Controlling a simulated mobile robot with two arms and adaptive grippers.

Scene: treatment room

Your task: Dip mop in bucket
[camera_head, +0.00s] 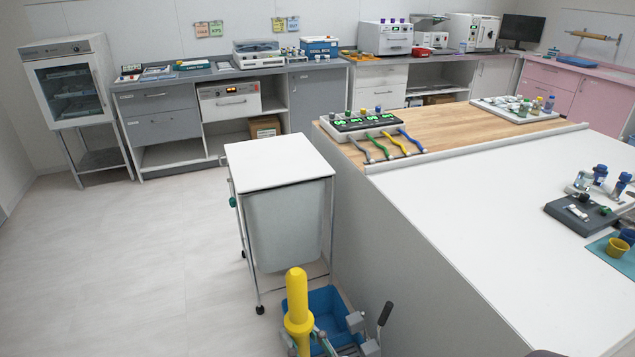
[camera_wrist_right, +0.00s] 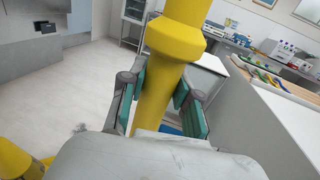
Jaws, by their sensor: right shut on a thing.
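The yellow mop handle (camera_head: 298,312) stands near upright at the bottom of the head view, in front of the blue bucket (camera_head: 328,305). My right gripper (camera_wrist_right: 160,86) is shut on the mop handle, which shows as a thick yellow shaft (camera_wrist_right: 178,42) between its teal pads in the right wrist view. The bucket is on the floor beside the counter, partly covered by the handle and gripper. The mop head is hidden, so I cannot tell whether it is in the bucket. My left gripper is in neither view.
A white wheeled cart (camera_head: 285,205) stands just behind the bucket. A large white-topped counter (camera_head: 470,225) closes off the right side. A black lever handle (camera_head: 385,313) rises right of the bucket. The pale floor (camera_head: 120,250) at left is clear.

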